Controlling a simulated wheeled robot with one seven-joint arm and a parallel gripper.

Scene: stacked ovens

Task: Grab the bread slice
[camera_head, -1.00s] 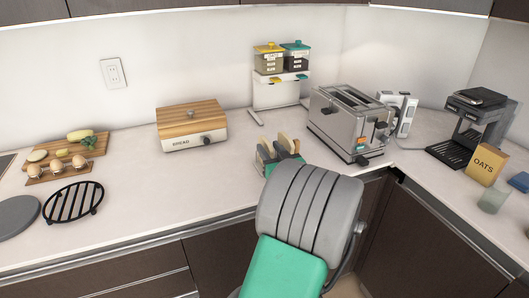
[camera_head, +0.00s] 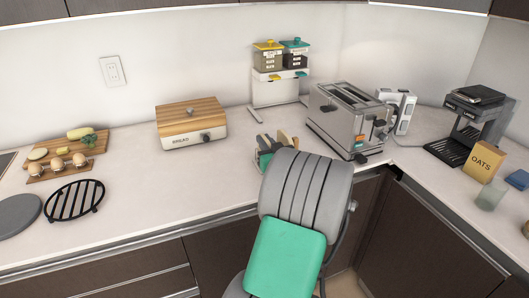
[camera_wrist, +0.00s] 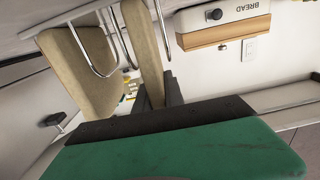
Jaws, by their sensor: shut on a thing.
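Tan bread slices stand upright in a wire rack on the counter, just left of the toaster in the head view. One bread slice (camera_wrist: 155,75) is between my gripper's dark fingers in the wrist view, and my gripper (camera_wrist: 158,97) is shut on it. A second, broader bread slice (camera_wrist: 85,75) stands beside it, outside the fingers. The metal wire rack (camera_wrist: 163,28) still shows around the slices. In the head view, a bread slice (camera_head: 283,137) shows next to my gripper (camera_head: 266,143); my grey and green wrist hides much of the rack.
The silver toaster (camera_head: 345,120) stands close on the right. A shelf with jars (camera_head: 279,75) is behind, and a bread box (camera_head: 191,128) is to the left. A coffee machine (camera_head: 472,125) and an oats box (camera_head: 485,162) stand at right. The counter between bread box and rack is clear.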

